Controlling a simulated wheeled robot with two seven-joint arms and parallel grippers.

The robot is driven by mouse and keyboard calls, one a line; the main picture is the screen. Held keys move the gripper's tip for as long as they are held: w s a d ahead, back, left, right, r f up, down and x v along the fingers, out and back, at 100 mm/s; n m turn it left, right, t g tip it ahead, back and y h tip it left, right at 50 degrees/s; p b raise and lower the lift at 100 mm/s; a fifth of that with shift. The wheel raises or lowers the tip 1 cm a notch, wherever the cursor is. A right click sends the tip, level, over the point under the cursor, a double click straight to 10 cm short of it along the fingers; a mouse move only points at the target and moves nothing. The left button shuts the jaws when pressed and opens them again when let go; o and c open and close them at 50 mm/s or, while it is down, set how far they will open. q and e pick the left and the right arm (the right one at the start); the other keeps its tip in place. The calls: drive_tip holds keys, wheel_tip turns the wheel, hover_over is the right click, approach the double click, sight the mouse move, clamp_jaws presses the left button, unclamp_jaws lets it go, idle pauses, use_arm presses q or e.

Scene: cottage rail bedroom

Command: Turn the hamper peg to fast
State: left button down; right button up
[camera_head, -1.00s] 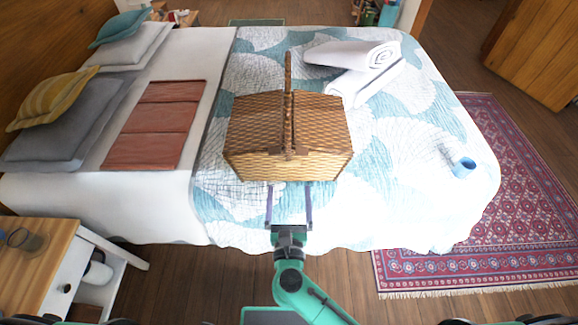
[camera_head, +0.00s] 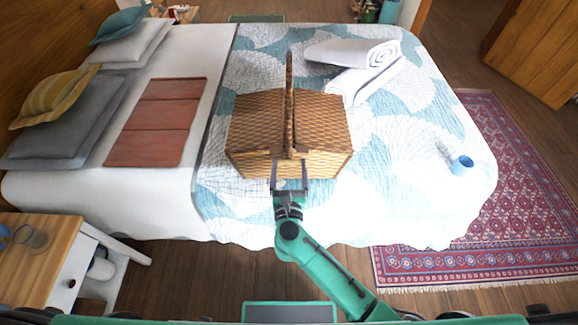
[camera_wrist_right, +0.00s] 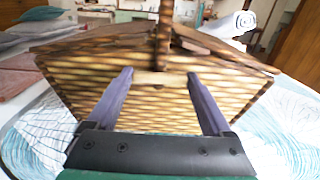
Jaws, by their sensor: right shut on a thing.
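The wicker hamper (camera_head: 250,120) stands upright on the bed with its lid down and its handle raised. My right gripper (camera_head: 289,165) reaches its front face from below in the head view. In the right wrist view the two fingers stand apart with the pale wooden peg (camera_wrist_right: 160,78) lying crosswise between their tips. The gripper is shut on the peg, on the upper front of the hamper below the handle. In the head view the peg is too small and covered to make out. My left gripper is not in view.
Rolled and folded white towels (camera_head: 365,65) lie behind the hamper to the right. A blue mug (camera_head: 461,166) is near the bed's right edge. A red folded cloth (camera_head: 155,125) and pillows are on the left. A nightstand (camera_head: 38,260) stands front left.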

drive_tip(key=n+p, duration=0.1)
drive_tip(key=n, duration=0.3)
drive_tip(key=shift+n+p, duration=0.55)
drive_tip(key=shift+n, duration=0.95)
drive_tip(key=o, duration=1.1)
drive_tip(key=shift+o, duration=0.2)
